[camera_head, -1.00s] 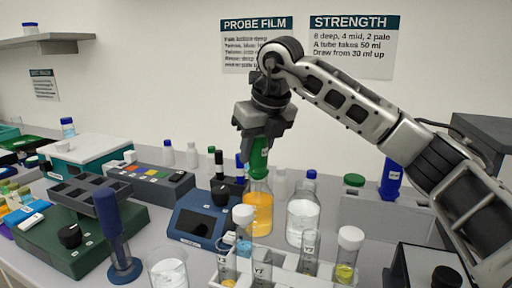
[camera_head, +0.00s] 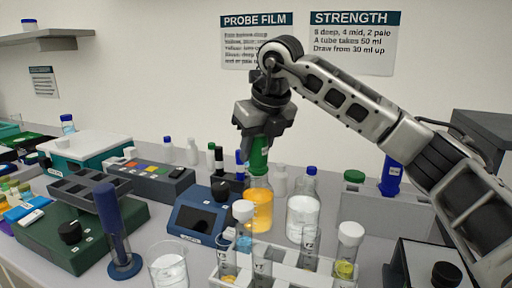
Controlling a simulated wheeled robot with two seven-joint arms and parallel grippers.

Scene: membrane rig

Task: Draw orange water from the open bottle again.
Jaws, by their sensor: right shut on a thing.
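An open glass bottle of orange water (camera_head: 257,213) stands at the middle of the bench. My right gripper (camera_head: 258,138) points down above it and is shut on a green-bodied tool (camera_head: 259,156). The lower end of the green tool is at the bottle's mouth; whether its tip reaches the liquid is hard to see. My left gripper is not in view.
A bottle of clear liquid (camera_head: 303,214) stands close to the right of the orange one. A white rack (camera_head: 290,275) with several tubes is in front. A blue device (camera_head: 200,218) is to the left. A blue upright tool (camera_head: 117,235) stands front left.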

